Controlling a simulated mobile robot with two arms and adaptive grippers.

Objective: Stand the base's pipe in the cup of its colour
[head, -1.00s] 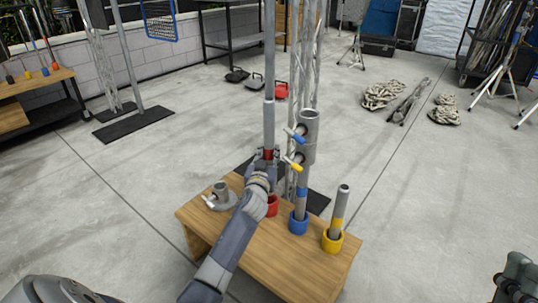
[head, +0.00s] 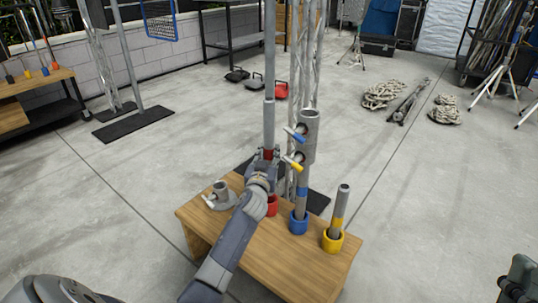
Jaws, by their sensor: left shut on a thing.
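My left gripper (head: 267,156) is shut on a tall grey pipe (head: 269,85) at its red band. The pipe stands upright above the red cup (head: 272,206) on the wooden table. The gripper and wrist hide the pipe's lower end, so I cannot tell whether it is inside the cup. A grey base (head: 220,197) with a short empty socket sits at the table's left. A blue cup (head: 298,224) holds a blue-banded pipe (head: 302,185) with a grey coupler (head: 309,135) on top. A yellow cup (head: 332,241) holds a yellow-banded pipe (head: 341,202).
The wooden table (head: 285,265) has bare top in front of the cups. A lattice truss (head: 305,60) rises behind it. A side bench (head: 35,88) stands at the left. Rope coils (head: 383,95) lie on the floor at the back right.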

